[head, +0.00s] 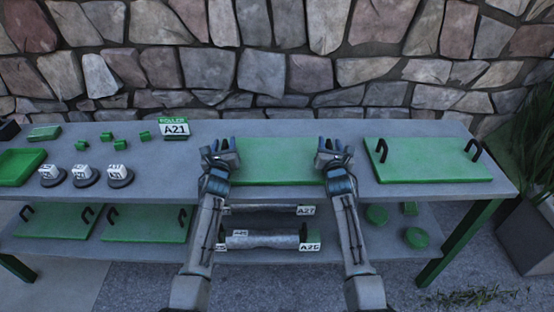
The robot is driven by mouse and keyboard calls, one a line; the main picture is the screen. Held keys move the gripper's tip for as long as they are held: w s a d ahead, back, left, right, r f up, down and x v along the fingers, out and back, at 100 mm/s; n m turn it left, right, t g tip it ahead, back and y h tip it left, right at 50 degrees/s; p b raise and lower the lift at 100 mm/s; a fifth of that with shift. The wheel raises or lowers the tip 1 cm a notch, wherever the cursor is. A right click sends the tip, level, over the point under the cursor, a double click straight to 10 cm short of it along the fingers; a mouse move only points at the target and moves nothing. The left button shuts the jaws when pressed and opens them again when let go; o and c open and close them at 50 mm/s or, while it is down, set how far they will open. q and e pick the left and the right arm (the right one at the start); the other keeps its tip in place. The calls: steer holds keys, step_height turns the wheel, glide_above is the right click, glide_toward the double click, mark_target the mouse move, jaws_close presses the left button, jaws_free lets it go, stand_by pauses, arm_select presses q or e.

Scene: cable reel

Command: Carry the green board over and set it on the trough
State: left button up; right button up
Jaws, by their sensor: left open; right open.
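A flat green board (278,162) lies at the middle of the grey table, between my two grippers. My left gripper (220,148) is open at its left end, and my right gripper (333,148) is open at its right end. The grippers cover the board's ends, so I cannot see any handles there or tell whether they touch it. Another green board (428,160) with two black handles lies on the table to the right. I cannot make out a trough; whether one is under the middle board is hidden.
The lower shelf holds two more green boards (148,224), labelled rollers (262,240) and green pieces. A stone wall stands behind.

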arm_select(q)
steer(key=shift+c, duration=0.4)
arm_select(e)
steer(key=shift+c, duration=0.4)
arm_select(q)
jaws_close()
arm_select(e)
jaws_close()
steer(key=shift+r, duration=0.1)
